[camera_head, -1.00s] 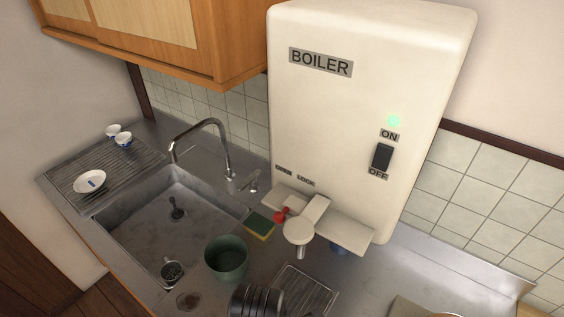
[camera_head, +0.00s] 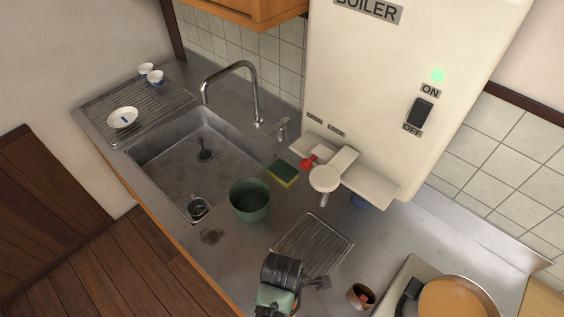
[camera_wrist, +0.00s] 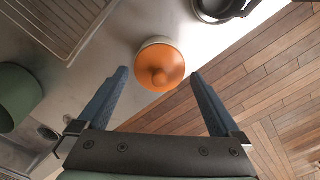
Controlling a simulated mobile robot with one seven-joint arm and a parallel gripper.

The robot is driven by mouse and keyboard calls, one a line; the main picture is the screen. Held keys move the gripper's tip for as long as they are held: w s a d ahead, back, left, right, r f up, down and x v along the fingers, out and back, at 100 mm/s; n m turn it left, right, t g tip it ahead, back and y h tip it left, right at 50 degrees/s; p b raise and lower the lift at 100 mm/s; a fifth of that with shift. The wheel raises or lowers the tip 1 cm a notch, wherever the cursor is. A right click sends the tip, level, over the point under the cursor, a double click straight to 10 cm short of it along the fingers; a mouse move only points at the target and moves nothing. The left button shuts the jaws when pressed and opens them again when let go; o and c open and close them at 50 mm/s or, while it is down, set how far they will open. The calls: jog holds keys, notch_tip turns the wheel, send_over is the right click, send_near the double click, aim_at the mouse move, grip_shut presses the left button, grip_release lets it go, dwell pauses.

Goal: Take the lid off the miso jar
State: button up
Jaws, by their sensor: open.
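In the wrist view, a round orange lid with a centre knob (camera_wrist: 160,70) sits on a pale jar (camera_wrist: 152,42), of which only a sliver of rim shows. My gripper (camera_wrist: 160,74) is open, with one finger on each side of the lid in the picture. Nothing is held. I cannot tell the height between the fingertips and the lid. In the head view my gripper (camera_head: 324,283) is over the counter near the bottom edge.
A stove with an orange-brown pan (camera_head: 455,303) is at the right. A dark pan (camera_wrist: 213,12) shows in the wrist view. Wooden floor lies beyond the counter edge.

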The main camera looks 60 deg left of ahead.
jog(key=shift+f, duration=0.6)
jog(key=c, duration=1.1)
jog(key=shift+o, duration=0.2)
jog(key=shift+r, duration=0.15)
